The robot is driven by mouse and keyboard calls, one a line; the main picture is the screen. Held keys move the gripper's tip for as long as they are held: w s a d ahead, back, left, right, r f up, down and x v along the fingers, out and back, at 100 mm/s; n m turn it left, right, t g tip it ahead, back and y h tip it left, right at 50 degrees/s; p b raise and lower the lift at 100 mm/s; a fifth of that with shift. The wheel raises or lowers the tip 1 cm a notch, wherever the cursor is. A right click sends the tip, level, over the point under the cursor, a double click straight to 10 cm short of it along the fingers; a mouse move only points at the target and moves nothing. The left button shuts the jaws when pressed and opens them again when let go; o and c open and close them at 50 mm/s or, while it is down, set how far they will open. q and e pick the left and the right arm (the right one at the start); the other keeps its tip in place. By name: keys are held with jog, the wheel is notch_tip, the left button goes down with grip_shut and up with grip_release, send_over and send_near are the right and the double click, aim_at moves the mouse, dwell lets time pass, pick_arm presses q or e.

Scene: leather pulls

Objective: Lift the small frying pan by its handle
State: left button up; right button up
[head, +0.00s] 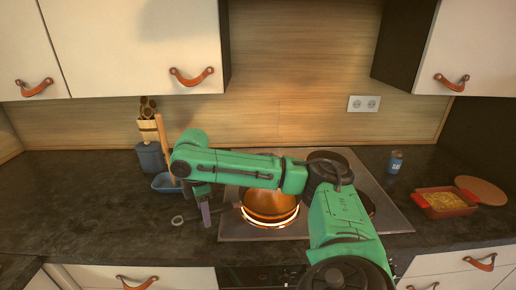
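The small frying pan (270,222) is copper-coloured and sits on the left part of the cooktop, with a bright ring around its base. My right arm's forearm passes in front of its far side and hides part of it. Its handle points left over the counter and ends in a ring (177,220). My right gripper (206,222) points down at the handle, between the ring and the pan. The fingers overlap the handle in the picture; I cannot tell whether they touch it or are closed. My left gripper is not in view.
The cooktop (232,230) is set in the dark counter (70,200). A blue dish (163,183) and a grey utensil holder (150,157) stand behind my gripper. A can (395,162) and a red baking dish (443,212) are at the right. The left counter is clear.

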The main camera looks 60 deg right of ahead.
grip_shut()
jog(key=shift+r, duration=0.1)
dwell(1.0)
